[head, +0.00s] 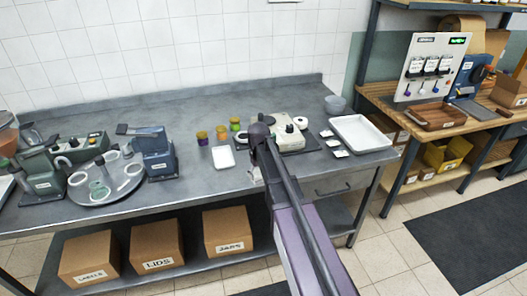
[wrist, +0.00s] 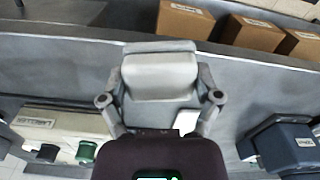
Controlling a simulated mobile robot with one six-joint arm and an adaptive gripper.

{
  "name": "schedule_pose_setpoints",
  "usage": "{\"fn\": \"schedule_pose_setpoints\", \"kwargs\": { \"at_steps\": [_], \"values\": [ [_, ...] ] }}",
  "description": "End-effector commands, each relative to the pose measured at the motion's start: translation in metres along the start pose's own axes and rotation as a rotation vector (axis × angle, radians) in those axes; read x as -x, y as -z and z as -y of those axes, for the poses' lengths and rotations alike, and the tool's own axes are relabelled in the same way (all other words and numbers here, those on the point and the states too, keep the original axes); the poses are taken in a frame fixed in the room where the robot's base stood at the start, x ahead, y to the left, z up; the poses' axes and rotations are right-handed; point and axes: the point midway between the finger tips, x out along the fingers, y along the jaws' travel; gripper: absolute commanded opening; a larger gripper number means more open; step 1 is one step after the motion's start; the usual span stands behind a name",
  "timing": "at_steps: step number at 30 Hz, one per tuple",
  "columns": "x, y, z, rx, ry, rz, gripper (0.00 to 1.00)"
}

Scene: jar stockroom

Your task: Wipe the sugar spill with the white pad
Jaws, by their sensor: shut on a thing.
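My gripper (wrist: 160,85) is shut on a pale, rounded block that looks like the white pad (wrist: 160,72). In the head view my arm hides most of the gripper, which is near the front edge of the grey bench (head: 190,190). A flat white square (head: 223,157) lies on the bench left of my gripper. A small white patch (wrist: 187,122), partly hidden by the gripper, shows in the wrist view; I cannot tell whether it is the same square. I cannot make out the sugar spill in either view.
A blue machine (head: 153,152) and a round tray with rings (head: 105,182) stand to the left. Small jars (head: 221,132) stand behind the white square. A white device (head: 290,136) and a white tray (head: 360,134) are to the right. Boxes (head: 158,250) sit on the shelf below.

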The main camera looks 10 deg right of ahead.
Motion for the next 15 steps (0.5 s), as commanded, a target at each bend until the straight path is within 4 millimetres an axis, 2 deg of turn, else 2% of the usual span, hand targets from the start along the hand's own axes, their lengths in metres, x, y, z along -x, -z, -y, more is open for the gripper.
{"fn": "schedule_pose_setpoints", "kwargs": {
  "at_steps": [1,6,12,15],
  "values": [
    [0.005,0.017,-0.009,0.000,0.000,0.000,0.43],
    [0.012,0.050,-0.031,0.006,0.000,0.000,0.43],
    [0.017,0.078,-0.051,0.013,0.000,0.000,0.43],
    [0.019,0.085,-0.057,0.015,0.000,0.000,0.43]
  ]
}}
